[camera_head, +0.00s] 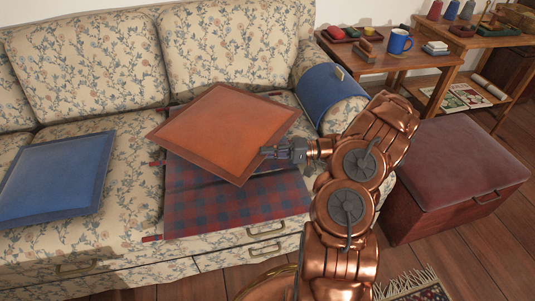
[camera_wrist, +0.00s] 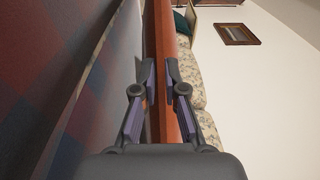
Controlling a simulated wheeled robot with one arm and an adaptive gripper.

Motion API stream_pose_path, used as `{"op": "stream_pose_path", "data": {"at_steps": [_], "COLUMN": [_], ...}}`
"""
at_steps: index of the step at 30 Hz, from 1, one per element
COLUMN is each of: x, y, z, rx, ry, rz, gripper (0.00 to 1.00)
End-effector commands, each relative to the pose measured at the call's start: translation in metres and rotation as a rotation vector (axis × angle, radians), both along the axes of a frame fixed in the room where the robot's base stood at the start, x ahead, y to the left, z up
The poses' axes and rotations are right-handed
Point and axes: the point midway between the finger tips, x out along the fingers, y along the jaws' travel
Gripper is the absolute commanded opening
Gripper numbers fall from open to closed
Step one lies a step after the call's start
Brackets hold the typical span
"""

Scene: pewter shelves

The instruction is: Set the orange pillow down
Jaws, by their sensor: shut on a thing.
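The orange pillow (camera_head: 225,128) is a square cushion with a darker border. My gripper (camera_head: 272,152) is shut on its right edge. In the wrist view the pillow's edge (camera_wrist: 162,60) runs between the two fingers of my gripper (camera_wrist: 162,90). The pillow is over the sofa seat, partly over a red and blue plaid cloth (camera_head: 235,205). The plaid also fills the left of the wrist view (camera_wrist: 60,90). I cannot tell whether the pillow touches the cloth or hangs a little above it.
A blue pillow (camera_head: 58,175) lies on the floral sofa (camera_head: 120,215) at left. A blue cover (camera_head: 328,95) hangs over the right armrest. A red-topped chest (camera_head: 460,165) stands right of my arm. A side table (camera_head: 375,65) with a blue mug (camera_head: 399,42) is behind.

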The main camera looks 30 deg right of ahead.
Motion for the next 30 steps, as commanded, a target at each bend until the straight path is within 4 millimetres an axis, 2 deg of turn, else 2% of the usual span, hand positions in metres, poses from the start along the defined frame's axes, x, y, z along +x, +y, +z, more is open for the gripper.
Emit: {"op": "stream_pose_path", "data": {"at_steps": [20,21,28,30], "x": [0.000,-0.001,-0.001,-0.002], "y": [0.001,0.001,0.002,0.002], "z": [-0.014,-0.015,-0.018,-0.019], "rx": [0.002,0.002,0.004,0.005], "ry": [0.002,0.004,0.009,0.010], "rz": [0.000,0.001,0.002,0.002], "gripper": [0.00,0.12,0.36,0.36]}}
